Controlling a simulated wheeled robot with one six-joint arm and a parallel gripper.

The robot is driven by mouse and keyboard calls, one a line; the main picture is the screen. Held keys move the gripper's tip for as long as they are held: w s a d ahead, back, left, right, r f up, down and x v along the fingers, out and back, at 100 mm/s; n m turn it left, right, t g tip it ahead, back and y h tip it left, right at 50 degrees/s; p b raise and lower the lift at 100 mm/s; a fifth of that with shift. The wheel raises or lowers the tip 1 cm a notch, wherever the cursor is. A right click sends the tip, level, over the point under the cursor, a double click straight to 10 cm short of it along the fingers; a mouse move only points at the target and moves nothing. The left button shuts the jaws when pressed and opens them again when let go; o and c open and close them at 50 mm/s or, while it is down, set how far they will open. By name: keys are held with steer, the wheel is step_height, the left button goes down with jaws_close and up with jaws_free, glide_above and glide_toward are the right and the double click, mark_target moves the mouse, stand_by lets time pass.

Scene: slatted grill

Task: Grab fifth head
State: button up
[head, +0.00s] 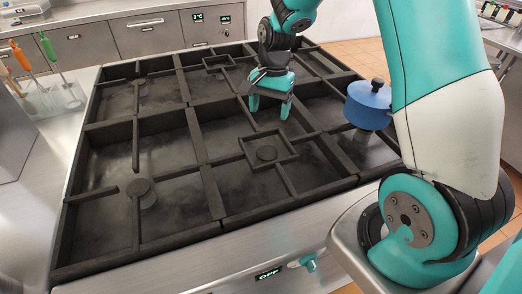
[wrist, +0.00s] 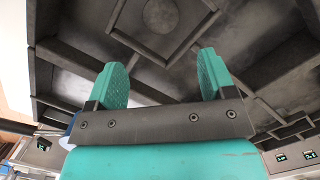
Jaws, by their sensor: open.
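Several dark round burner heads sit among the black slats of the grill (head: 200,165). One head (head: 139,188) is at the front left, one (head: 266,153) is inside a square frame at the front, and another (head: 138,83) is at the back left. I cannot tell which counts as the fifth head. My gripper (head: 269,109) points down over the grill, behind the framed front head, with its teal fingers apart and nothing between them. In the wrist view, my open gripper (wrist: 162,75) shows near a round head (wrist: 160,15) inside a square frame, apart from it.
A blue lidded pot (head: 368,108) stands on the grill's right side. Raised black slats divide the grill into compartments. Utensils with orange and green handles (head: 47,47) stand at the left.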

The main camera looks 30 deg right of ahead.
mark_target(267, 151)
steer(key=f+p, duration=0.1)
steer(key=f, duration=0.3)
steer(key=f+p, duration=0.1)
steer(key=f, duration=0.3)
steer(key=a+f, duration=0.1)
steer(key=f, duration=0.3)
steer(key=shift+s+f+p, duration=0.1)
steer(key=shift+s+p, duration=0.25)
steer(key=shift+p, duration=0.05)
steer(key=shift+a+f+p, duration=0.1)
steer(key=shift+f+p, duration=1.05)
steer(key=shift+f, duration=1.5)
steer(key=c, duration=0.8)
